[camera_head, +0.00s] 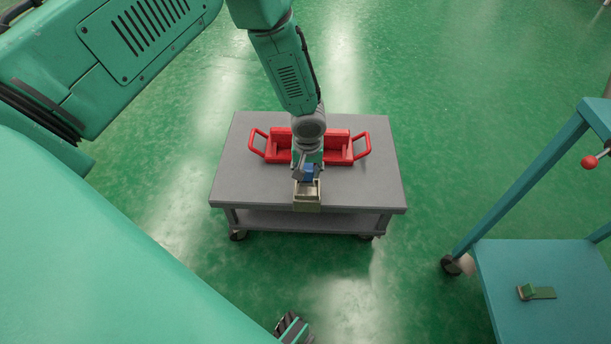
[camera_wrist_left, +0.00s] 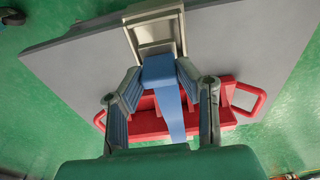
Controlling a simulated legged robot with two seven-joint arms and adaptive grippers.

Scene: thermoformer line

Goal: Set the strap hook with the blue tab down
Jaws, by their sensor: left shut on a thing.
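The strap hook has a blue tab (camera_wrist_left: 165,95) and a pale metal frame (camera_head: 307,198). The frame also shows at the top of the left wrist view (camera_wrist_left: 155,35). My left gripper (camera_head: 307,172) is shut on the blue tab, with one ribbed finger on each side of it in the left wrist view (camera_wrist_left: 163,98). In the head view, the frame overlaps the front edge of the grey cart's top (camera_head: 245,185). I cannot tell whether it touches the cart.
A red carrier with two loop handles (camera_head: 360,147) sits on the cart behind the hook, partly hidden by my gripper. The cart top is bare on both sides. At right, a teal stand (camera_head: 510,265) bears a small piece with a green tab (camera_head: 538,292).

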